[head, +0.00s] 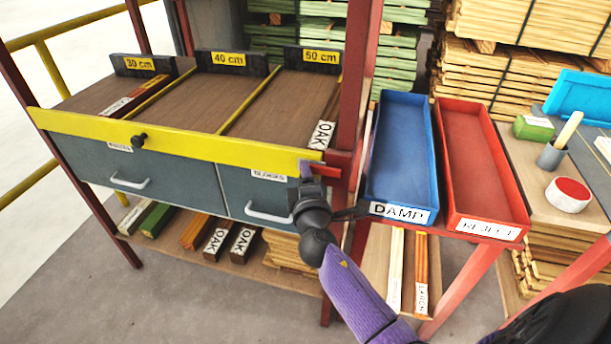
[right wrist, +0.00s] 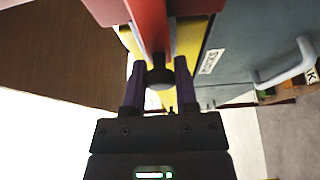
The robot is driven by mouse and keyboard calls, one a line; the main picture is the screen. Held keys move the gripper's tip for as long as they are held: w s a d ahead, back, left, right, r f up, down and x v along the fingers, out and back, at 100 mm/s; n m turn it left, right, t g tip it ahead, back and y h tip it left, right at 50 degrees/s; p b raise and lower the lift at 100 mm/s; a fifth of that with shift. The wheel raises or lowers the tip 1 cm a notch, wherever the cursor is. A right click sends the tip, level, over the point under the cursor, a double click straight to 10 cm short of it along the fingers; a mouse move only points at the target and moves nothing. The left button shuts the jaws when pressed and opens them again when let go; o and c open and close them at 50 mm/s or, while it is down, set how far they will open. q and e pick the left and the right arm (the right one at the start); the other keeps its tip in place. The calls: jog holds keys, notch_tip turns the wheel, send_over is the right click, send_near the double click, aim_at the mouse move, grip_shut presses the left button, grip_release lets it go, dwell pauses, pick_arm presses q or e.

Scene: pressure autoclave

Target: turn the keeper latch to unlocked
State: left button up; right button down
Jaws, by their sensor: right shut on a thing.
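The keeper latch (head: 328,171) is a short red lever at the right end of the yellow bar (head: 190,135), in front of the red post. It lies about level, its free end to the left. In the right wrist view the red lever (right wrist: 152,28) runs away from the fingers, with a dark round knob (right wrist: 159,76) at its near end. My right gripper (head: 306,169) is shut on this knob, one purple finger on each side in the wrist view (right wrist: 160,82). The fingers hide the knob in the head view. My left gripper is out of view.
Two grey drawers (head: 258,190) with pale handles sit under the yellow bar, which carries a black knob (head: 139,140) further left. A blue DAMP tray (head: 404,128) and a red REJECT tray (head: 475,140) stand close to the right of my right arm.

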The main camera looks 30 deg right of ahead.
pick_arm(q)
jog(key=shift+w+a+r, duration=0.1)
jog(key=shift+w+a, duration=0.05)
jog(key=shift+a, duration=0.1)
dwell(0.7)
pick_arm(e)
jog(key=shift+f+n+g+p, duration=0.3)
jog(key=shift+f+n+p, duration=0.05)
jog(key=shift+n+p, duration=0.6)
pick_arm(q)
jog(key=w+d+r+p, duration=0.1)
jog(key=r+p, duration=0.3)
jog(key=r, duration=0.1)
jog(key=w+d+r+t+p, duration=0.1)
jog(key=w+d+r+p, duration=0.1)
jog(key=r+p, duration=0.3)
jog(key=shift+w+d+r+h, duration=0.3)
pick_arm(e)
jog(key=s+d+f+n+g+h, duration=0.2)
jog(key=n+g, duration=0.4)
jog(key=n, duration=0.5)
jog(key=shift+s+d+f+g, duration=0.3)
jog(key=shift+s+d+f, duration=0.45)
jog(key=shift+s+f, duration=0.5)
jog(key=shift+w+f+n, duration=0.1)
jog(key=shift+f+n, duration=0.1)
jog(key=shift+n, duration=0.15)
jog(key=shift+c, duration=1.8)
grip_release()
